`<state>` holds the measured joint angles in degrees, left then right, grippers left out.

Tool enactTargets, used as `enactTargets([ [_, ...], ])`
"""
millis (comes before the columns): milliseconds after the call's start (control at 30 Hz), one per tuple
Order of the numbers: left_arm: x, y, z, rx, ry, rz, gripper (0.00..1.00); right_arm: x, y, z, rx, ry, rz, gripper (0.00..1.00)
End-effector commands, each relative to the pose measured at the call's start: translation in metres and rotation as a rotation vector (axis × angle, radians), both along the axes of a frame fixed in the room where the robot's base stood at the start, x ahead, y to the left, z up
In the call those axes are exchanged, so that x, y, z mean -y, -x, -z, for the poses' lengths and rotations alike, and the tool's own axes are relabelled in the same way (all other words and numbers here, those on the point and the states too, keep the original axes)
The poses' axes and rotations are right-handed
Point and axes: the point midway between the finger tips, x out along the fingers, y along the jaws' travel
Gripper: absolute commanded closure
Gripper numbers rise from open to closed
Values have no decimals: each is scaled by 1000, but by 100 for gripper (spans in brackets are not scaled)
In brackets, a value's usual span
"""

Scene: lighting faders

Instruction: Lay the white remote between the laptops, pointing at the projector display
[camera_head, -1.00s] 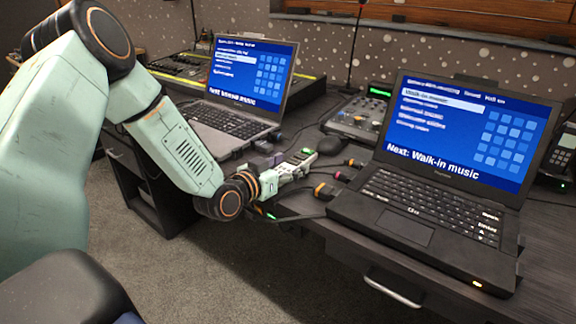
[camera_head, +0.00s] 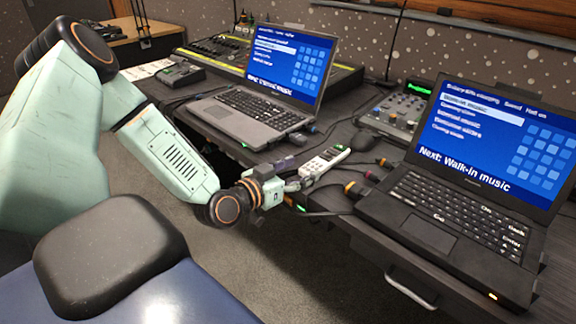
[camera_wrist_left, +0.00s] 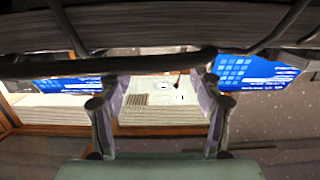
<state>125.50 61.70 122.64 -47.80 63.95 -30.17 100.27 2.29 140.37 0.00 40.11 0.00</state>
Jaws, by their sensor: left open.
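The white remote (camera_head: 325,160) with dark and green buttons lies on the dark desk between the two laptops. Its long side runs from near left to far right in the head view. My left gripper (camera_head: 296,184) is open at the desk's front edge, just short of the remote's near end; whether it touches the remote I cannot tell. The left laptop (camera_head: 228,120) and the right laptop (camera_head: 422,245) are open with blue screens. In the left wrist view my fingers (camera_wrist_left: 160,110) are apart with nothing clear between them. I cannot make out the remote there. My right gripper is out of view.
Several coloured cable plugs (camera_head: 362,182) lie just right of the remote. A larger fader desk (camera_head: 218,50) is behind the left laptop. A drawer handle (camera_head: 411,287) sticks out below the right laptop.

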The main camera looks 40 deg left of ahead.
Motion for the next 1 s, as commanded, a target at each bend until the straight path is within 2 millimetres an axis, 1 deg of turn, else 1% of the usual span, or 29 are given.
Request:
enactTargets([
  [33,-1,7,-5,0,3,-4,35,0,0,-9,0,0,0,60],
  [100,-2,15,-5,-1,4,-3,35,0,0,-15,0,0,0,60],
  [333,-3,31,-7,0,2,-1,35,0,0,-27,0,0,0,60],
  [500,-2,35,-6,1,-1,0,35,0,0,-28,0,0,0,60],
  [1000,-2,34,-6,1,-1,0,35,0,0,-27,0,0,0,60],
])
